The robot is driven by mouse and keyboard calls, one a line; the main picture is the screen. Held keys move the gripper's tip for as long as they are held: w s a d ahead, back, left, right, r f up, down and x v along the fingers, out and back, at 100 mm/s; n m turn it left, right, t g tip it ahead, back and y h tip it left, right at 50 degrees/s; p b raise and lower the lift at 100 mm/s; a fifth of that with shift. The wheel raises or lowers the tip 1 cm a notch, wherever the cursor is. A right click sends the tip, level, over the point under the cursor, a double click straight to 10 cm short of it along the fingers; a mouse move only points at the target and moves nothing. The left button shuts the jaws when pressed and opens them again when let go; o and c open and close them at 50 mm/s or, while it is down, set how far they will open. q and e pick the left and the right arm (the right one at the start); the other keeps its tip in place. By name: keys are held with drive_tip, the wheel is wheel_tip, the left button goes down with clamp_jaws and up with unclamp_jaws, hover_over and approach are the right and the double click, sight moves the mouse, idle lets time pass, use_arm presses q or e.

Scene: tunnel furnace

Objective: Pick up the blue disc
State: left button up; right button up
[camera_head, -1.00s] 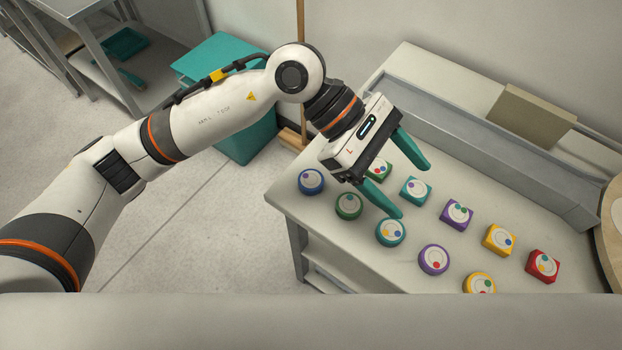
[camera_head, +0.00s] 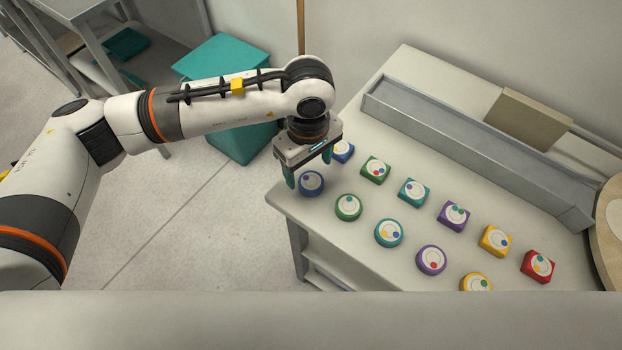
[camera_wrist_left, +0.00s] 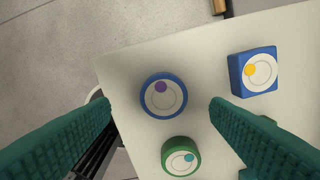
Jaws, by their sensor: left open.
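The blue disc (camera_head: 311,183) is round with a white face and a purple dot. It rests on the table near its left corner. In the left wrist view the blue disc (camera_wrist_left: 163,97) lies between and ahead of the two teal fingers, not touching them as far as I can tell. My left gripper (camera_head: 309,172) is open and empty, pointing down above the left end of the table, at the disc. A blue square block (camera_wrist_left: 253,72) with a yellow dot is beside it; it is partly hidden by the gripper in the head view (camera_head: 344,150). My right gripper is not in view.
The table (camera_head: 400,290) holds two rows of coloured discs and square blocks. A green disc (camera_head: 348,207) is the nearest neighbour in the round row. A grey channel (camera_head: 470,150) runs along the back. A teal bin (camera_head: 240,140) stands on the floor at left.

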sight(312, 182)
use_arm(q)
drive_tip(key=shift+d+f+p, duration=0.15)
drive_tip(key=shift+f+p, duration=0.15)
drive_tip(key=shift+f, duration=0.9)
drive_tip(key=shift+d+f+p, duration=0.15)
drive_tip(key=shift+f+p, duration=0.15)
drive_tip(key=shift+f, duration=0.85)
drive_tip(key=c, duration=1.1)
